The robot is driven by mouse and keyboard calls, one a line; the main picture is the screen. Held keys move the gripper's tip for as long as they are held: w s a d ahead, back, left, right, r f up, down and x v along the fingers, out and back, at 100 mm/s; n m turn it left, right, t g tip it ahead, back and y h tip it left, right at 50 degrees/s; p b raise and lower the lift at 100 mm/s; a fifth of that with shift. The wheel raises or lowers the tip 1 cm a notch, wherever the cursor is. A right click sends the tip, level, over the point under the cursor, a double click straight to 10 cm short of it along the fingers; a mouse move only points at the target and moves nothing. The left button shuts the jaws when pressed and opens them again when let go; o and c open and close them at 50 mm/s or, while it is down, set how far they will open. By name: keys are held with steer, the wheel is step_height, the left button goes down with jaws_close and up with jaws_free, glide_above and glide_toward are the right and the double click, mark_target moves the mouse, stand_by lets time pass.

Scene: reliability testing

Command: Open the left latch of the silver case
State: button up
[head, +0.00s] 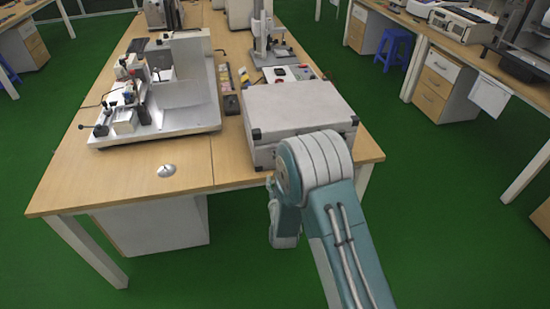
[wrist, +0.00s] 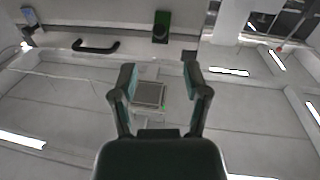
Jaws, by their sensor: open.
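The silver case (head: 298,108) lies closed on the near right end of the wooden table, its front lower part hidden behind my arm. In the wrist view, a pale band across the top appears to be the case front (wrist: 130,42). It carries a black handle (wrist: 96,46), a dark green-edged latch (wrist: 162,27) and another latch-like part (wrist: 28,15) at the far left. My gripper (wrist: 160,76) is open and empty, its fingers apart below the green-edged latch in the picture. I see no contact.
A white testing rig (head: 165,100) stands on the table left of the case, and a stand device (head: 268,40) behind it. A small silver disc (head: 166,170) lies near the front edge. Green floor (head: 440,230) is open to the right. The wrist view shows ceiling lights (wrist: 22,140).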

steer(key=w, duration=0.3)
steer(key=w+a, duration=0.1)
steer(key=w, duration=0.6)
steer(key=shift+a, duration=0.2)
jaws_close()
